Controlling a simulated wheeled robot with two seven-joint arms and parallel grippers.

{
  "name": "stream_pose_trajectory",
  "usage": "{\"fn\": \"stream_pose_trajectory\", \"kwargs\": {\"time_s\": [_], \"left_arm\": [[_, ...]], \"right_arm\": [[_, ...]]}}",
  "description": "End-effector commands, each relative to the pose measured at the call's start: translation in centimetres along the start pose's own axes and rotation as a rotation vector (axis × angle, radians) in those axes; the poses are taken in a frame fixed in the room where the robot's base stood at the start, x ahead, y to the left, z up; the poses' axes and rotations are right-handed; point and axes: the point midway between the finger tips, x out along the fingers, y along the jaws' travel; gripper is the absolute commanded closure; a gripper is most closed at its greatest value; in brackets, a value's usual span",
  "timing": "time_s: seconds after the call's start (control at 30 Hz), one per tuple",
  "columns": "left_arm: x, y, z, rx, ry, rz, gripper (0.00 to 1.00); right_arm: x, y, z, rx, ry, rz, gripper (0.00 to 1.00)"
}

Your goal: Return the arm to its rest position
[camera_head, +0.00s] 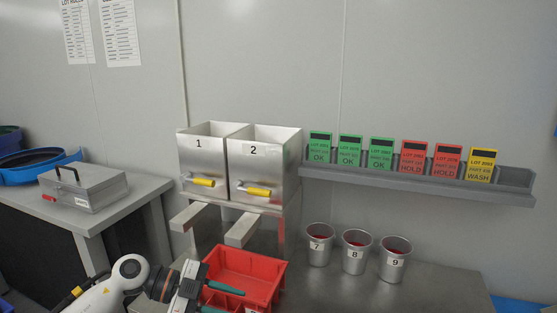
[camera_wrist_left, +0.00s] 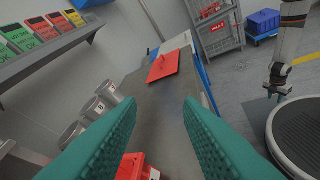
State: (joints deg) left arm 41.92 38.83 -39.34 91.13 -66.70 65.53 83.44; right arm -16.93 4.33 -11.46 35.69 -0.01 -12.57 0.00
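My left arm comes in from the bottom left in the head view. My left gripper (camera_head: 234,301) has its teal fingers over the red bin (camera_head: 262,262) at the front of the bench. In the left wrist view the fingers of the left gripper (camera_wrist_left: 160,103) stand well apart with nothing between their tips. Part of a red bin (camera_wrist_left: 135,166) shows below them. What seems to be my right gripper (camera_wrist_left: 275,84) hangs at the right of the wrist view, too small to tell its state.
Metal cups (camera_head: 354,252) labelled 7, 8 and 9 stand right of the bin. Two steel boxes (camera_head: 241,175) marked 1 and 2 stand behind. A rack (camera_head: 420,187) holds coloured cards. A grey toolbox (camera_head: 84,187) sits on the left table. A red plate (camera_wrist_left: 163,66) lies along the bench.

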Motion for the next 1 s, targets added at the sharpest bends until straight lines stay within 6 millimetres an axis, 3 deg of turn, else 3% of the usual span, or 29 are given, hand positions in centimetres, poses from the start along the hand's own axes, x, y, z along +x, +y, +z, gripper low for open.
{"fn": "stream_pose_trajectory", "kwargs": {"time_s": [0.17, 0.3, 0.37, 0.5, 0.57, 0.67, 0.8, 0.9, 1.0], "left_arm": [[3.0, 1.6, 3.7, 0.042, -0.191, 0.32, 0.67], [2.4, 3.4, 5.5, -0.017, -0.27, 0.71, 0.67], [1.3, 3.8, 5.2, -0.076, -0.258, 0.875, 0.67], [-2.0, 2.5, 2.1, -0.286, -0.119, 1.203, 0.67], [-3.2, 0.8, 0.0, -0.401, -0.017, 1.306, 0.67], [-4.8, -3.7, -3.6, -0.62, 0.192, 1.408, 0.67], [-5.5, -12.5, -7.2, -0.935, 0.518, 1.389, 0.67], [-5.3, -18.2, -8.0, -1.101, 0.697, 1.298, 0.67], [-5.0, -22.6, -7.8, -1.219, 0.821, 1.197, 0.67]], "right_arm": [[0.0, 0.1, -0.6, 0.0, 0.009, 0.001, 0.64], [0.0, 0.1, -0.6, 0.0, 0.009, 0.001, 0.64], [0.0, 0.0, -0.6, 0.0, 0.009, 0.0, 0.64], [0.0, -0.1, -0.7, -0.001, 0.01, -0.001, 0.64], [0.0, -0.2, -0.7, -0.001, 0.01, -0.002, 0.64], [0.0, -0.3, -0.7, -0.001, 0.01, -0.003, 0.64], [0.0, -0.4, -0.7, -0.002, 0.01, -0.004, 0.64], [0.0, -0.4, -0.7, -0.002, 0.01, -0.005, 0.64], [0.0, -0.4, -0.7, -0.002, 0.01, -0.005, 0.64]]}}
